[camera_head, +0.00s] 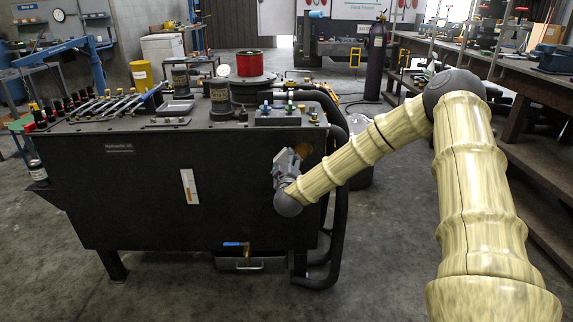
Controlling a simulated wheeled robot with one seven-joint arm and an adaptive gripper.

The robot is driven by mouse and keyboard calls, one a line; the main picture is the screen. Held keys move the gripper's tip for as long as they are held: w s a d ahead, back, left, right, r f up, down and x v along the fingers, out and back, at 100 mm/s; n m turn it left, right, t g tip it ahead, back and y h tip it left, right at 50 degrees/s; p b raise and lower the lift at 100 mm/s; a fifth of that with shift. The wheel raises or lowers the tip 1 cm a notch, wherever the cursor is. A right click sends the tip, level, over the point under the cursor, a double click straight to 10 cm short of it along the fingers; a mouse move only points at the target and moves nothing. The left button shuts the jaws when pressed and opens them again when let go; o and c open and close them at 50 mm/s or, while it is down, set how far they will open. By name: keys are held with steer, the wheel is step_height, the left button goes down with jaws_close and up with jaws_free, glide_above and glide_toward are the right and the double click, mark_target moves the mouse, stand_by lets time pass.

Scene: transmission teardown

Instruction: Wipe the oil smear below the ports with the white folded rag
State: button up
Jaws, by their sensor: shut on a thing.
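My gripper (287,163) is at the upper right of the dark tank's front face (150,215), close against it. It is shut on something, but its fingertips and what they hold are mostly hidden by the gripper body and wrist. The white folded rag is not clearly visible in the gripper or elsewhere. A small amber-brown patch (304,149) shows just beside the gripper; I cannot tell whether it is the oil smear.
Thick black hoses (338,205) run down the tank's right side. A drain valve with a blue handle (236,244) sticks out low on the front, above a tray (240,263). A white gauge strip (189,186) is on the face. A workbench (535,100) stands at right.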

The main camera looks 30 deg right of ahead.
mark_target(316, 156)
steer(key=shift+w+d, duration=0.2)
steer(key=shift+w, duration=0.1)
steer(key=shift+s+d+r+p, duration=0.1)
steer(key=shift+s+d+p, duration=0.5)
steer(key=shift+d+p, duration=0.35)
steer(key=shift+s+d+p, duration=0.55)
steer(key=shift+d+p, duration=0.25)
steer(key=shift+d, duration=0.2)
steer(key=shift+s+d+r+p, duration=0.1)
steer(key=shift+s+d+p, duration=0.5)
steer(key=shift+d+p, duration=0.35)
steer(key=shift+s+d+f+p, duration=0.1)
steer(key=shift+s+d+p, duration=0.5)
steer(key=shift+d, duration=0.3)
steer(key=shift+s+d+f+p, duration=0.1)
steer(key=shift+s+d+p, duration=0.4)
steer(key=shift+d, duration=0.4)
steer(key=shift+r, duration=0.1)
steer(key=shift+w+a, duration=0.1)
